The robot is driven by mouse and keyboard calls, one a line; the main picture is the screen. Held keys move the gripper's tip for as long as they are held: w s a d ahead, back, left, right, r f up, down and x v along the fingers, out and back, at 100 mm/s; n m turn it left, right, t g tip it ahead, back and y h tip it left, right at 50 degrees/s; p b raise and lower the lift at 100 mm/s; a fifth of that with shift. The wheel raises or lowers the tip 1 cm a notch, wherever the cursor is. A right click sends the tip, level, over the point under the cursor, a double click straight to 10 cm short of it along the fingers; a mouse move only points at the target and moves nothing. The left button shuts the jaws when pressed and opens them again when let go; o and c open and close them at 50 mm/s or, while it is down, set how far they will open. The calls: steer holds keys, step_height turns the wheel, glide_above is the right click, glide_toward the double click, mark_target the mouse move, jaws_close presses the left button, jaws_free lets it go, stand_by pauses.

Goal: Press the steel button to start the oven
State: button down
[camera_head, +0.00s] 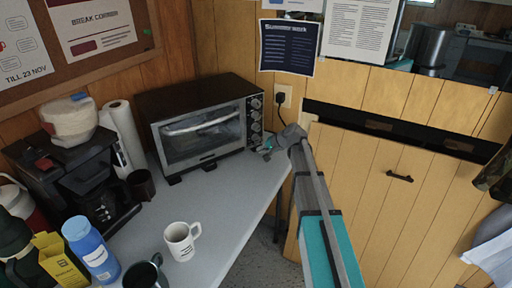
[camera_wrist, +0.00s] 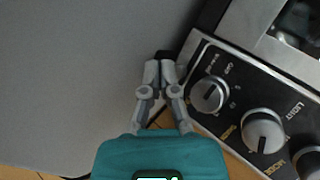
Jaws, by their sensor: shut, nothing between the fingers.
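The toaster oven (camera_head: 201,133) stands on the grey counter, its glass door closed. Its dark control panel (camera_head: 255,122) has a column of silver knobs. In the wrist view, a round silver control (camera_wrist: 208,95) sits nearest the panel's end, with larger knobs (camera_wrist: 263,131) beyond it. I cannot tell which control is the steel button. My gripper (camera_head: 268,151) is at the lower right corner of the oven front. In the wrist view my gripper (camera_wrist: 165,60) is shut and empty, its dark fingertips just left of the panel's end. I cannot tell whether they touch the oven.
The counter (camera_head: 221,205) holds a white mug (camera_head: 181,241), a dark mug (camera_head: 146,274), a blue bottle (camera_head: 90,250), a coffee maker (camera_head: 75,170) and a paper towel roll (camera_head: 123,136). A plug in a wall socket (camera_head: 284,97) is close behind my arm. The counter before the oven is clear.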

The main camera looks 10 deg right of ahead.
steer(key=shift+w+a, duration=0.35)
steer(key=shift+w, duration=0.4)
stand_by(1.5)
steer(key=shift+s+d, duration=0.1)
steer(key=shift+s, duration=0.05)
steer(key=shift+s+d, duration=0.25)
steer(key=shift+s, duration=0.35)
steer(key=shift+s, duration=0.1)
stand_by(0.4)
steer(key=shift+s+d, duration=0.35)
steer(key=shift+s, duration=0.35)
steer(key=shift+s+d, duration=0.4)
steer(key=shift+s, duration=0.35)
steer(key=shift+s+d, duration=0.35)
steer(key=shift+s, duration=0.35)
steer(key=shift+r, duration=0.1)
